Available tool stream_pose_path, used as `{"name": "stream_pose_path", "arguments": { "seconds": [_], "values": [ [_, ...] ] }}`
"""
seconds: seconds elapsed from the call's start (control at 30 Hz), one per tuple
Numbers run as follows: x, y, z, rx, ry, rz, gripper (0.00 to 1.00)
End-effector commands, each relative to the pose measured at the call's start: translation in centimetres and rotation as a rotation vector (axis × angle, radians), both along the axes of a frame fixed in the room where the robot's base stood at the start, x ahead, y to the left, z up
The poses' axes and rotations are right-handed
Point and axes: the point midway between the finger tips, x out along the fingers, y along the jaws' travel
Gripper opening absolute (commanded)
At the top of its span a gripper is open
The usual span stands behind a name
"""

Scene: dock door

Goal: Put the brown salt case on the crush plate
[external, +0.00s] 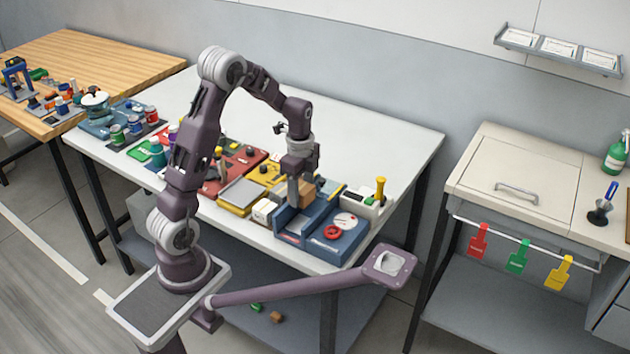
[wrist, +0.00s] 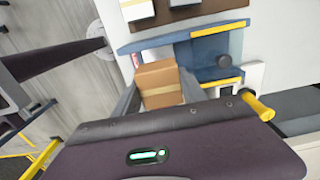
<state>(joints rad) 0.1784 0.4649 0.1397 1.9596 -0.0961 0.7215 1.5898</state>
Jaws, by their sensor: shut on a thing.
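My gripper (external: 298,197) is shut on the brown salt case (external: 307,190), at the blue station (external: 338,244) near the front right of the white table. In the wrist view the case (wrist: 160,82) is a brown box with a paler band, held between the two grey fingers of my gripper (wrist: 160,97). The blue station (wrist: 216,48) shows behind it with yellow strips and a dark round knob. The fingers and case hide part of the station. I cannot tell which surface is the crush plate, or whether the case touches anything below.
A red knob (external: 333,232) and a white dial (external: 345,219) sit on the blue station. A white unit with a yellow handle (external: 380,188) stands to its right. Yellow (external: 236,207) and red (external: 231,181) stations crowd the left. The table's back right is clear.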

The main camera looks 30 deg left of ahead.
Motion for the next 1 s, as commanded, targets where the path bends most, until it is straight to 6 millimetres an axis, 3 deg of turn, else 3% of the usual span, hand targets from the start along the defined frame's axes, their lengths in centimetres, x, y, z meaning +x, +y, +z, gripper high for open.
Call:
{"name": "stream_pose_path", "arguments": {
  "seconds": [0.1,0.4,0.8,0.83,0.9,1.0],
  "values": [
    [-0.2,0.0,-3.1,0.002,0.007,0.001,0.04],
    [-0.1,0.1,-8.3,0.002,0.005,0.0,0.04],
    [0.0,0.1,-9.0,0.001,0.001,0.0,0.04],
    [0.0,0.0,-9.0,0.001,0.001,-0.001,0.55],
    [0.0,0.0,-9.0,0.001,0.001,-0.001,0.68],
    [0.0,0.0,-9.0,0.001,0.001,-0.001,0.71]
  ]
}}
